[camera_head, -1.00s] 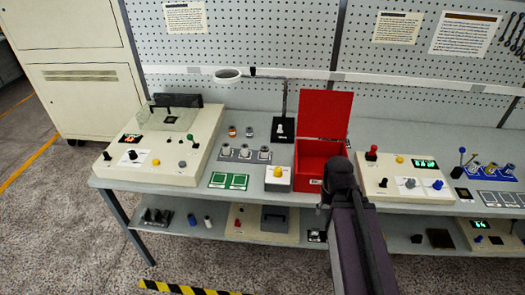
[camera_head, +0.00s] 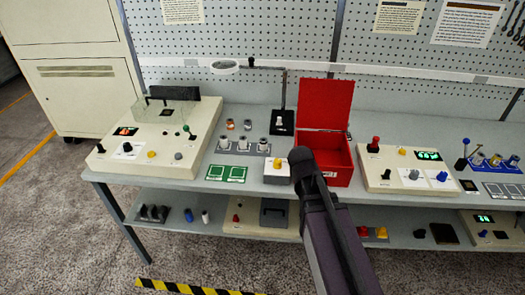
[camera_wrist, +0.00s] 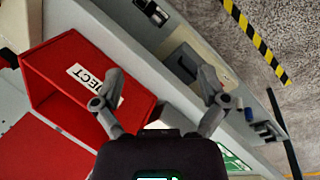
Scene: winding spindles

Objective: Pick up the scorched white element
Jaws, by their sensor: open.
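Two small loose cylinders stand on the bench left of the red box: one with an orange-red band (camera_head: 231,126) and a pale one with a dark band (camera_head: 248,125). Three more whitish elements (camera_head: 243,144) stand in a grey rack just in front of them. Which one is scorched white is too small to tell. In the wrist view, my gripper (camera_wrist: 160,88) is open, with nothing between its fingers, above the bench's front edge beside the red box. In the head view my dark arm hides the gripper; no element shows clearly in the wrist view.
The open red reject box (camera_head: 340,165) stands close to my arm, and also shows in the wrist view (camera_wrist: 65,85). A white box with a yellow button (camera_head: 277,170) is beside it. A black stand (camera_head: 283,122) rises behind.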

